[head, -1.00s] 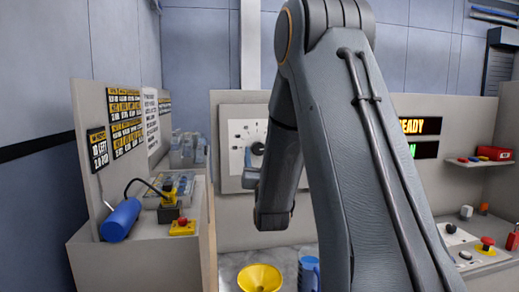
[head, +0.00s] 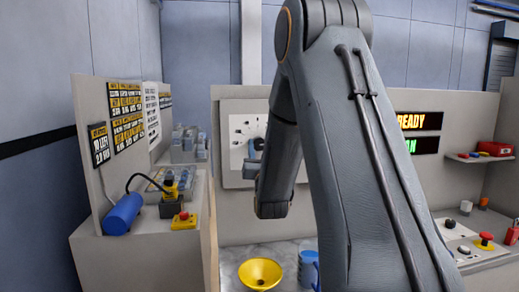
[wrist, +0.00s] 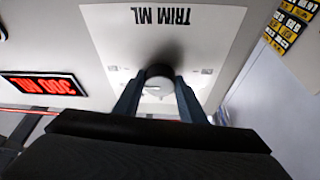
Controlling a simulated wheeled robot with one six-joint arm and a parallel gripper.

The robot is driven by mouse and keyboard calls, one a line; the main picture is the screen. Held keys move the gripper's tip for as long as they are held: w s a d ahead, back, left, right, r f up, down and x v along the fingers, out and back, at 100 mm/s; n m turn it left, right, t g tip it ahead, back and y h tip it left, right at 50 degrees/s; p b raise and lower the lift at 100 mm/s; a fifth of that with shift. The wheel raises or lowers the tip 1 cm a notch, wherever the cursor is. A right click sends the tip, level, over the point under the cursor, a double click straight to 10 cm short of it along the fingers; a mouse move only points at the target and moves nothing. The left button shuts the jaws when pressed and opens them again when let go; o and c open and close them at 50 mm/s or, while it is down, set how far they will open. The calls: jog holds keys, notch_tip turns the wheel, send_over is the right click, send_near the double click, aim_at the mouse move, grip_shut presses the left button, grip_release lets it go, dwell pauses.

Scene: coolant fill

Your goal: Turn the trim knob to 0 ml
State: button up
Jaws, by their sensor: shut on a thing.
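The trim knob (wrist: 158,84) is a round dark knob with a pale face and a light pointer line. It sits on a white dial plate (wrist: 205,35), labelled TRIM ML, which appears upside down in the wrist view. My gripper (wrist: 158,92) has one finger on each side of the knob and is shut on it. In the head view the dial plate (head: 237,126) with its dark marks is on the back panel. My arm hides its right part and most of the knob there. The value the pointer shows is too small to read.
A red readout (wrist: 43,84) shows upside down beside the dial, seemingly 300. A yellow funnel (head: 260,273) and a blue jug (head: 308,270) stand below. A left bench holds a blue cylinder (head: 122,214) and a red button on a yellow box (head: 184,220). READY shows on a sign (head: 419,121).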

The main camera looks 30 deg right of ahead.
jog(key=shift+n, duration=0.3)
jog(key=n+y+b, duration=0.1)
jog(key=n+b, duration=0.1)
jog(key=n+y+b, duration=0.2)
jog(key=n, duration=0.1)
jog(key=shift+d+f+t, duration=0.1)
jog(key=shift+d+t, duration=0.05)
jog(key=shift+t, duration=0.25)
jog(key=n+y+b, duration=0.1)
jog(key=n+b, duration=0.1)
jog(key=n, duration=0.2)
jog(key=n+y+b, duration=0.2)
jog(key=n, duration=0.1)
jog(key=shift+d+n+g+b, duration=0.2)
jog(key=shift+n+g+b, duration=0.1)
jog(key=shift+n+b, duration=0.1)
jog(key=n+y, duration=0.1)
jog(key=n, duration=0.1)
jog(key=n+b, duration=0.1)
jog(key=n+g+y+b, duration=0.1)
jog(key=n, duration=0.1)
jog(key=shift+s+r+n+y, duration=0.1)
jog(key=shift+r+n+y, duration=0.15)
jog(key=shift+n+y, duration=0.05)
jog(key=shift+r+n+g+y+b, duration=0.15)
jog(key=shift+n+g+b, duration=0.3)
jog(key=shift+n, duration=0.5)
jog(key=shift+n+g+y+b, duration=0.15)
jog(key=shift+n+g+b, duration=0.25)
jog(key=shift+n, duration=0.55)
